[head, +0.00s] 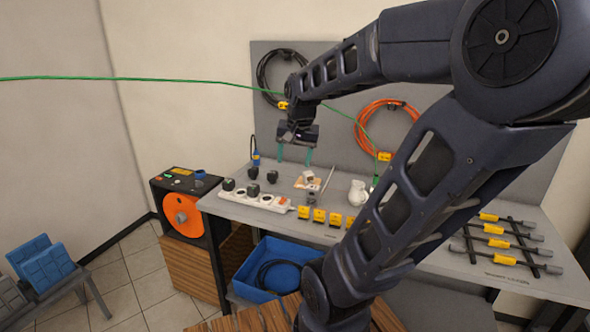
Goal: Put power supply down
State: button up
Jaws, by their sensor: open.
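My gripper (295,155) is open above the back part of the workbench, its two teal fingers pointing down and apart. I see nothing between them. A white power strip (266,202) lies along the bench's left front. Small dark blocks that look like plug-in power supplies are at the strip: one at its left end (228,184), one near its middle (253,189), and one just behind it (272,177). I cannot tell which is the task's power supply, or whether each is plugged in. A small grey item (311,198) stands right of the strip.
Yellow blocks (319,215) line the bench's front edge. A white jug (357,192) stands behind them, and yellow-marked tools lie on a dark rack (500,243) at right. A green cable (130,79) crosses the view near my arm. A blue bin (270,252) sits below the bench.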

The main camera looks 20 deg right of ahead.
jog(key=s+a+n+t, duration=0.1)
jog(key=s+a+n, duration=0.2)
jog(key=s+n, duration=0.2)
jog(key=shift+s+t, duration=0.3)
jog(key=shift+s, duration=1)
